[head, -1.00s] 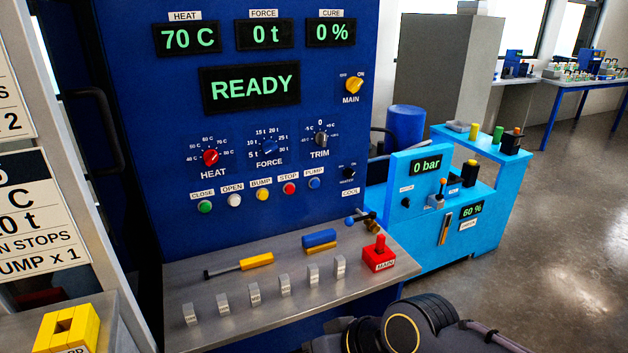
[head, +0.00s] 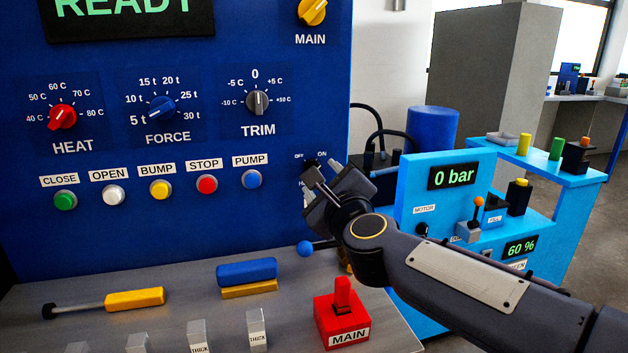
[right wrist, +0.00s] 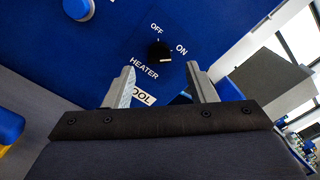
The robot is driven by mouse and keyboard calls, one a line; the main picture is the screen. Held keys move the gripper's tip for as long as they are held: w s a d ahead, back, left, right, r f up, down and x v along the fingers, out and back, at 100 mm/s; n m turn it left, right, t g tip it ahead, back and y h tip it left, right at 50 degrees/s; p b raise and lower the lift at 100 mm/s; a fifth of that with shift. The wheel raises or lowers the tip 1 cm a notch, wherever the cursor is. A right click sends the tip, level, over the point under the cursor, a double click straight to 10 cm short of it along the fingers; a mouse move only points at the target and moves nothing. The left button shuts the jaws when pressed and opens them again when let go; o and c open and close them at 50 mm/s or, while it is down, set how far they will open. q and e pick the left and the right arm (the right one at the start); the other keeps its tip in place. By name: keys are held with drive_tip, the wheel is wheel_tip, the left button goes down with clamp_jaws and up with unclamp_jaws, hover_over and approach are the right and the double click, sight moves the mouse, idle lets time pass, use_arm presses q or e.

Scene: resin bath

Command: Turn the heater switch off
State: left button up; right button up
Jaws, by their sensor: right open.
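The heater switch (right wrist: 159,51) is a small black knob on the blue panel, with OFF printed above it and ON to its right in the right wrist view. Which mark it points to is hard to tell. In the head view it is mostly hidden behind my right gripper (head: 329,169). My right gripper is open and empty, its two fingers (right wrist: 161,78) pointing at the panel. The knob lies ahead of the gap between the fingertips, seemingly not touched. My left gripper is not in view.
A row of buttons runs left of the switch, ending with the blue PUMP button (head: 252,179). Below, the grey shelf holds a red MAIN block (head: 342,312), a blue block (head: 246,271) and a yellow-handled tool (head: 134,299). A light-blue cart (head: 411,184) stands at right.

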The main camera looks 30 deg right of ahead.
drive_tip(key=x, duration=0.5)
drive_tip(key=shift+w, duration=0.15)
drive_tip(key=c, duration=1)
